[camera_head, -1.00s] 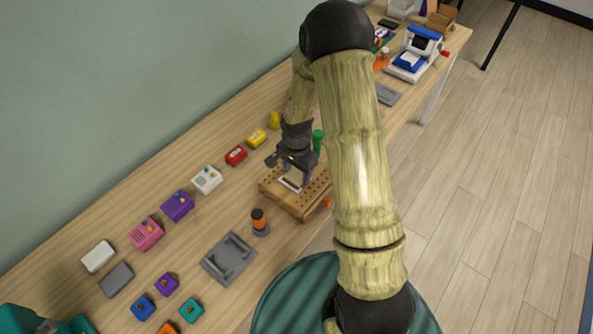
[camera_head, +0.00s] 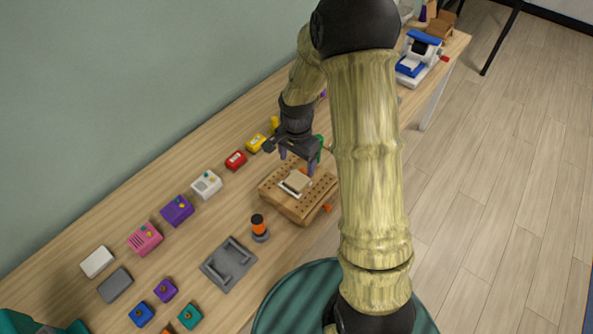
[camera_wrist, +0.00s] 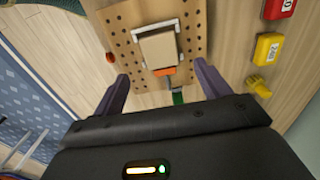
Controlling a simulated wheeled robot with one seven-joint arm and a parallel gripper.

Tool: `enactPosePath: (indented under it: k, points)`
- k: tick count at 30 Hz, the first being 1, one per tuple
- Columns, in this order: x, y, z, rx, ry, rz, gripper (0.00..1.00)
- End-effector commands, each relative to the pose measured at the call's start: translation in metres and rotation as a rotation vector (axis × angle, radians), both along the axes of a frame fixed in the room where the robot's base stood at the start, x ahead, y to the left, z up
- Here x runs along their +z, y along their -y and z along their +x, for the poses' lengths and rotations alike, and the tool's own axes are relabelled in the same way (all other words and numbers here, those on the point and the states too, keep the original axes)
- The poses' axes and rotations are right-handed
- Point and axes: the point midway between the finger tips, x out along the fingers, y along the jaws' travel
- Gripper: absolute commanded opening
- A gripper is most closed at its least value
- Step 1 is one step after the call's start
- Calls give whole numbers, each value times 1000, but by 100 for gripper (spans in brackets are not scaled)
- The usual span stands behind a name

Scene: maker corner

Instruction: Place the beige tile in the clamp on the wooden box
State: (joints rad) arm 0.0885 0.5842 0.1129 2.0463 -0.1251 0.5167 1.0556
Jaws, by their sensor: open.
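The beige tile (camera_head: 299,180) lies on top of the wooden box (camera_head: 291,206), at the white bracket-shaped frame of the clamp (camera_head: 291,191). In the wrist view the tile (camera_wrist: 158,49) sits inside the white frame (camera_wrist: 142,30), with an orange piece (camera_wrist: 166,71) at its near edge. The pegboard-like top of the box (camera_wrist: 193,60) surrounds it. My gripper (camera_head: 297,165) is open and empty above the box, behind the tile. In the wrist view its two purple fingers (camera_wrist: 160,85) are spread wide, apart from the tile.
An orange-and-black cylinder (camera_head: 259,228) and a grey tray (camera_head: 229,263) stand left of the box. Several small coloured boxes line the table, including a red one (camera_head: 236,160) and a yellow one (camera_head: 256,142). A green object (camera_head: 320,147) stands just behind the box.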

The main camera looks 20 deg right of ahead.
Motion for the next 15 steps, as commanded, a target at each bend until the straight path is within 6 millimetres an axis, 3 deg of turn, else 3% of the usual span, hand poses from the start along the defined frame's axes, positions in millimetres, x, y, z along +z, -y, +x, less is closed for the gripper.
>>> enactPosePath:
  k: [6,15]
  points:
    - [37,0,1,0,2,-1,75]
    - [47,-1,0,1,0,0,75]
